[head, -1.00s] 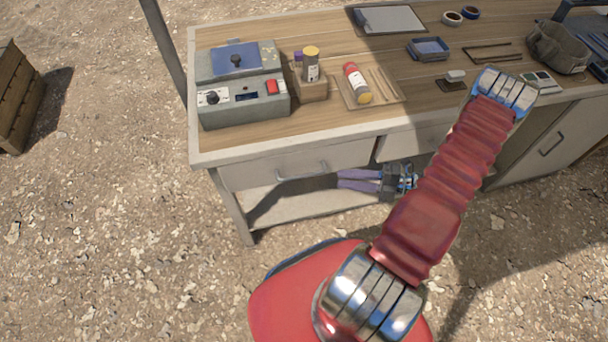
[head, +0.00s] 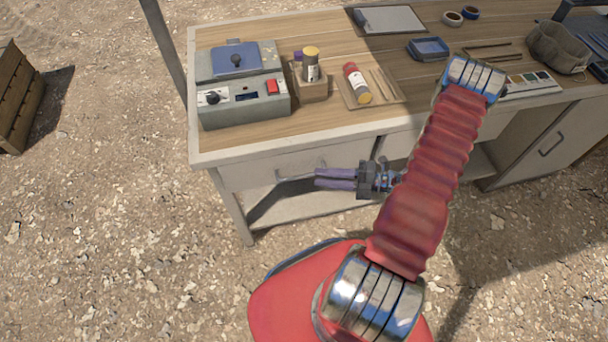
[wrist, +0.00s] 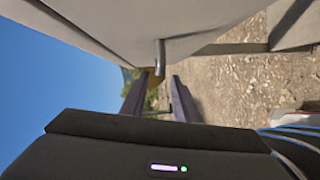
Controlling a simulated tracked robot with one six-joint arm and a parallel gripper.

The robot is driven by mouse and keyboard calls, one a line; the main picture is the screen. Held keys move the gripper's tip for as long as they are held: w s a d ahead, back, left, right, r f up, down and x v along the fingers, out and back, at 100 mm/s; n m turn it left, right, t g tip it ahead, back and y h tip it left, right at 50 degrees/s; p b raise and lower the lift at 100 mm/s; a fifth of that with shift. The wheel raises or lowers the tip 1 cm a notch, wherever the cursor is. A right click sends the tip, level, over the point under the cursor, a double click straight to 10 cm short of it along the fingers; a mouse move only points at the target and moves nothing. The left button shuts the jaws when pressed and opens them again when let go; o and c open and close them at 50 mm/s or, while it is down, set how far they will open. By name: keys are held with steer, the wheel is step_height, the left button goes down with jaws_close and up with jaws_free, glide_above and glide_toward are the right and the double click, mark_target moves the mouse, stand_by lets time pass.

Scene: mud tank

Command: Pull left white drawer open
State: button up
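The left white drawer (head: 245,174) sits under the left part of the bench top and looks closed. Its metal bar handle (head: 294,178) is partly hidden by my gripper. My gripper (head: 318,177) is in front of the drawer with its two purple fingers pointing left along the handle. In the wrist view the fingers (wrist: 160,77) are apart, with nothing held. The handle (wrist: 160,57) shows end-on just beyond the fingertips, in line with the gap between them. The drawer's pale front (wrist: 115,22) fills the top of that view. I cannot tell whether the fingers touch the handle.
The bench top (head: 235,145) holds a grey device (head: 240,100) with a red switch, a wooden block with bottles, and a tray with a red bottle. A pale lower shelf (head: 290,210) lies below the drawer. A wooden crate (head: 22,95) stands far left. Gravel in front is free.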

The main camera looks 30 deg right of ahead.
mark_target(304, 175)
steer(key=shift+x, duration=3.4)
jaws_close()
